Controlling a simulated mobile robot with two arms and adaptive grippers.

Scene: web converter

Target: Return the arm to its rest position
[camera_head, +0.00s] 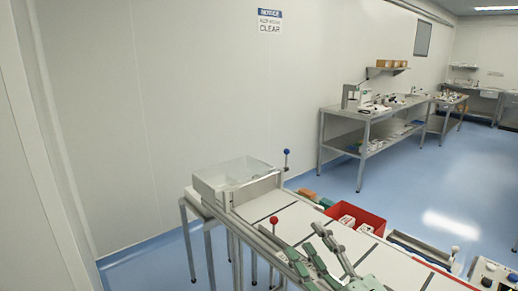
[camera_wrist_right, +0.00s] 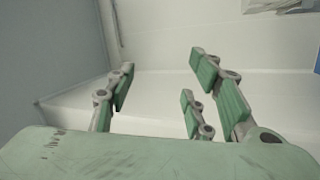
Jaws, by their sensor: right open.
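My right gripper (camera_head: 300,246) shows at the bottom middle of the head view, in front of the white bench top (camera_head: 290,222). Its grey fingers with green pads are spread apart, and nothing is between them. In the right wrist view the same gripper (camera_wrist_right: 160,78) is open and empty, with a pale surface beyond the fingers. Whether the fingers touch anything below cannot be told. My left gripper is not in view.
A clear bin (camera_head: 236,180) stands at the bench's far left end. A red bin (camera_head: 356,218) with white items is behind the gripper. Red and blue ball-topped levers (camera_head: 274,221) (camera_head: 286,154) rise nearby. A metal table (camera_head: 368,115) stands along the wall; blue floor lies between.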

